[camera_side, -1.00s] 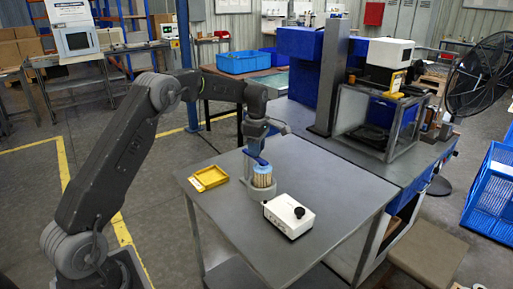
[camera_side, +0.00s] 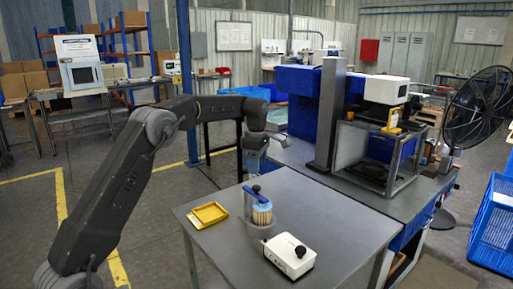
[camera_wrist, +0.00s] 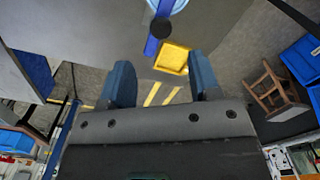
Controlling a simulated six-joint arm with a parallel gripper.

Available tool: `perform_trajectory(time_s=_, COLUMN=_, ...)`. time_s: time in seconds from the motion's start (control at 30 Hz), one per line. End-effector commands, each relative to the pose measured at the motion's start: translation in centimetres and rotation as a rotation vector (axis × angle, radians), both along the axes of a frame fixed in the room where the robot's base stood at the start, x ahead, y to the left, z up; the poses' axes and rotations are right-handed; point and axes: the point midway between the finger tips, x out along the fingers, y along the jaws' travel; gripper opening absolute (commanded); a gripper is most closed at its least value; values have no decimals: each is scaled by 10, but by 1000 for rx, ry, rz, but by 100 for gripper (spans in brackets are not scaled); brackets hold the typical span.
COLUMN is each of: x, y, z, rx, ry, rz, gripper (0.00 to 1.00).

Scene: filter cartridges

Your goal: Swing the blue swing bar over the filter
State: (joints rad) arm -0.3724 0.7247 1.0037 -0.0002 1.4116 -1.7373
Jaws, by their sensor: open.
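The filter (camera_side: 262,214), pale and pleated with a light blue top, stands upright in a grey holder on the metal table.
A yellow tray (camera_side: 209,214) lies left of the filter. A white box with a black knob (camera_side: 289,256) sits at the front right. A grey column (camera_side: 330,110) and a metal frame (camera_side: 345,150) stand behind on the neighbouring bench. The table's front left is bare.

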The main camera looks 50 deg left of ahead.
Motion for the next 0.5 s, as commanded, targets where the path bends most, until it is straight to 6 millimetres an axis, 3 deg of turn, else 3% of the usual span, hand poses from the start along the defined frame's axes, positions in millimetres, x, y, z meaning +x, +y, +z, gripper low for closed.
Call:
perform_trajectory(time_s=0.2, x=1, y=0, z=42, rx=2, ry=-3, rz=0, gripper=57)
perform_trajectory(time_s=0.5, x=0, y=0, z=62, rx=-1, ry=1, rz=0, gripper=57)
